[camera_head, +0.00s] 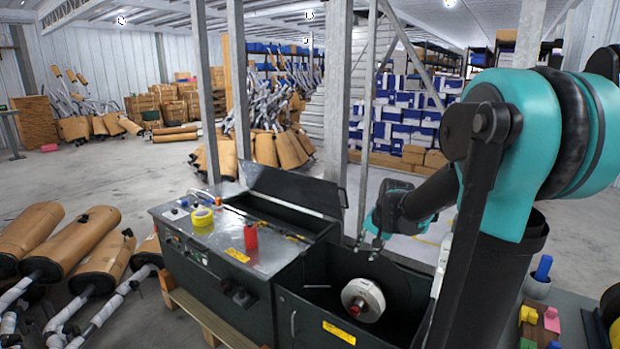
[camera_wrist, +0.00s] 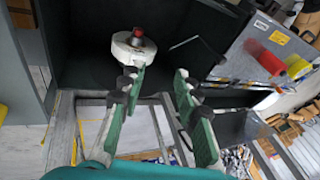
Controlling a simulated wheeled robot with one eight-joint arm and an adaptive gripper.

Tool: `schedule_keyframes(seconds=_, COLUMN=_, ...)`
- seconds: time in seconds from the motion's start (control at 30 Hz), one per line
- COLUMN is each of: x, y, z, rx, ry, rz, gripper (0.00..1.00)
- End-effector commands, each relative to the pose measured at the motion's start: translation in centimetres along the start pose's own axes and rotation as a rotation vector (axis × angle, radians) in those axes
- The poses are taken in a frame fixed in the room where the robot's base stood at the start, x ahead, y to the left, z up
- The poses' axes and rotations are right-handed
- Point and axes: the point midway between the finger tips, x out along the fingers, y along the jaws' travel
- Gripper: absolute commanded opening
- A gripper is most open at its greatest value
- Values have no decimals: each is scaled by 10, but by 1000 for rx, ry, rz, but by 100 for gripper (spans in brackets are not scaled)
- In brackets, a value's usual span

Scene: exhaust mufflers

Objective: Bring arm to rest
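My arm, teal and black, reaches in from the right in the head view. My gripper (camera_head: 372,246) hangs above the far rim of the open dark bin (camera_head: 300,318), apart from it. In the wrist view my gripper (camera_wrist: 156,82) has its two green-padded fingers spread with nothing between them. A white round reel (camera_head: 363,299) with a red knob lies inside the bin, below my gripper. The reel also shows in the wrist view (camera_wrist: 128,50), beyond the fingertips and not held.
A dark workbench (camera_head: 222,262) left of the bin carries a red cylinder (camera_head: 251,237) and yellow tape rolls (camera_head: 202,217). A metal post (camera_head: 335,95) stands behind it. Wrapped mufflers (camera_head: 80,245) lie at left. A tray with coloured blocks (camera_head: 551,319) is at lower right.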

Motion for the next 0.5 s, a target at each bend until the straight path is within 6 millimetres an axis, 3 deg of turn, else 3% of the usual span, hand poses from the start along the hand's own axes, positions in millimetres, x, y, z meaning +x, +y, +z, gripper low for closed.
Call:
schedule_keyframes(seconds=0.03, x=-3, y=15, z=26, rx=-60, ry=5, rz=17, gripper=32)
schedule_keyframes(seconds=0.1, x=-4, y=35, z=56, rx=-146, ry=12, rz=41, gripper=32)
schedule_keyframes(seconds=0.3, x=-4, y=93, z=137, rx=-377, ry=24, rz=107, gripper=32)
schedule_keyframes(seconds=0.5, x=0, y=130, z=183, rx=-518, ry=26, rz=150, gripper=32)
